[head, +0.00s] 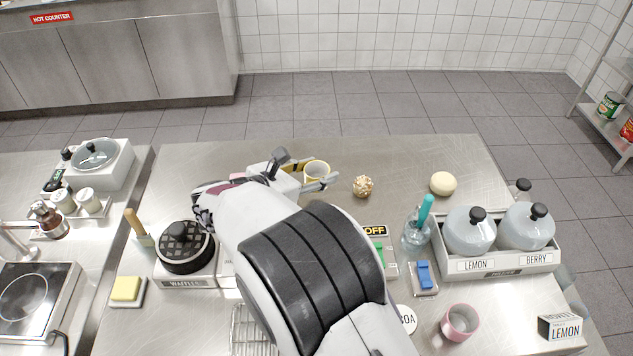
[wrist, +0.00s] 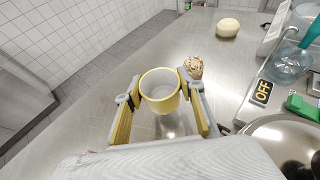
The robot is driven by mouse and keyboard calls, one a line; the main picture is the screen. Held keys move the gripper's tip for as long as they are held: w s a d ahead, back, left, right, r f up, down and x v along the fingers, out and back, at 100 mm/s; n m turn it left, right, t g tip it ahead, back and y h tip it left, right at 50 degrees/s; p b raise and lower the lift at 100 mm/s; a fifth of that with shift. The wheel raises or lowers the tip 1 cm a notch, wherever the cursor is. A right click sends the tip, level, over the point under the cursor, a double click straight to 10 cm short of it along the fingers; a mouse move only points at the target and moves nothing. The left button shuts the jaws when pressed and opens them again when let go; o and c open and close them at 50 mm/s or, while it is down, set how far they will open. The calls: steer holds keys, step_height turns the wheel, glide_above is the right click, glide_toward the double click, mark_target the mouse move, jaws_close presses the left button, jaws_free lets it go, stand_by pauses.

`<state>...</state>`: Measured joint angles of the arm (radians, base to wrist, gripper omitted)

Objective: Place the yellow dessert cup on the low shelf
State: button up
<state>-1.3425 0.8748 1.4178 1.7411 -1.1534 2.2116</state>
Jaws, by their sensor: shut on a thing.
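The yellow dessert cup (head: 317,172) has a yellow outside and a white inside. It is upright between the fingers of my gripper (head: 311,178), over the far part of the steel table. In the wrist view the cup (wrist: 160,92) sits between the two fingertips, and my gripper (wrist: 161,98) is shut on it. I cannot tell whether the cup's base touches the table. A shelf rack (head: 607,125) with cans on it stands at the far right edge of the head view; I cannot tell whether it is the low shelf.
A nutty ball (head: 363,186) lies just right of the cup, and a pale round bun (head: 443,183) farther right. A crate (head: 497,263) with lemon and berry jars stands at the right. A waffle maker (head: 185,248) is at the left. The table's far strip (head: 400,152) is clear.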

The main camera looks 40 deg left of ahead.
steer(key=shift+f, duration=1.7)
steer(key=shift+f, duration=0.15)
steer(key=o, duration=1.2)
steer(key=shift+c, duration=0.2)
steer(key=shift+s+r, duration=0.15)
steer(key=shift+r, duration=0.05)
steer(key=shift+v, duration=3.55)
